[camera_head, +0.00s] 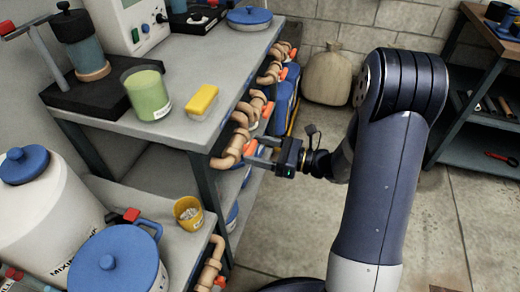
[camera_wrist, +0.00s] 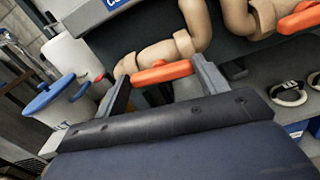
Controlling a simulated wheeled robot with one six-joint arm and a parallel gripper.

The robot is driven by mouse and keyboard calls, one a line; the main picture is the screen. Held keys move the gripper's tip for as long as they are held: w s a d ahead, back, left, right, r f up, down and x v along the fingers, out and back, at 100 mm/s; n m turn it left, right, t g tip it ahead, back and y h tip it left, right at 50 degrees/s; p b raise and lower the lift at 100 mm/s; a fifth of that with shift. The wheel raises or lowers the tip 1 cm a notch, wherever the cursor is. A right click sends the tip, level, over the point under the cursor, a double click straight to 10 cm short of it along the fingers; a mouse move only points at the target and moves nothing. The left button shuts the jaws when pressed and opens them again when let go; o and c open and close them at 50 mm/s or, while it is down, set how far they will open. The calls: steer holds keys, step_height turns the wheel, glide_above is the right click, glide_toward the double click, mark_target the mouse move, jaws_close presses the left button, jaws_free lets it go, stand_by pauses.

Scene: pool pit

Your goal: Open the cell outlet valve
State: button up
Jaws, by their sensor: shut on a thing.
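A tan pipe (camera_head: 238,138) with an orange valve handle (camera_head: 250,147) runs along the edge of the grey bench. My gripper (camera_head: 257,152) reaches it from the right. In the wrist view, the orange handle (camera_wrist: 161,72) lies crosswise between the two fingers of my gripper (camera_wrist: 164,84), which are shut on its ends. The handle lies roughly along the tan pipe (camera_wrist: 155,55) behind it. A blue-lettered label (camera_wrist: 112,3) above is cut off, so I cannot read which valve this is.
More orange handles (camera_head: 269,109) on tan pipes follow farther along the bench edge. A green jar (camera_head: 148,93) and a yellow block (camera_head: 202,101) stand on the bench (camera_head: 150,124). A white tank (camera_head: 45,215) and blue-lidded pot (camera_head: 118,262) are at lower left.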

steer(key=shift+f+n+b, duration=0.15)
steer(key=shift+n+b, duration=0.3)
steer(key=shift+n, duration=0.35)
steer(key=o, duration=1)
steer(key=v, duration=1.1)
steer(key=shift+p, duration=0.4)
steer(key=shift+a, duration=0.1)
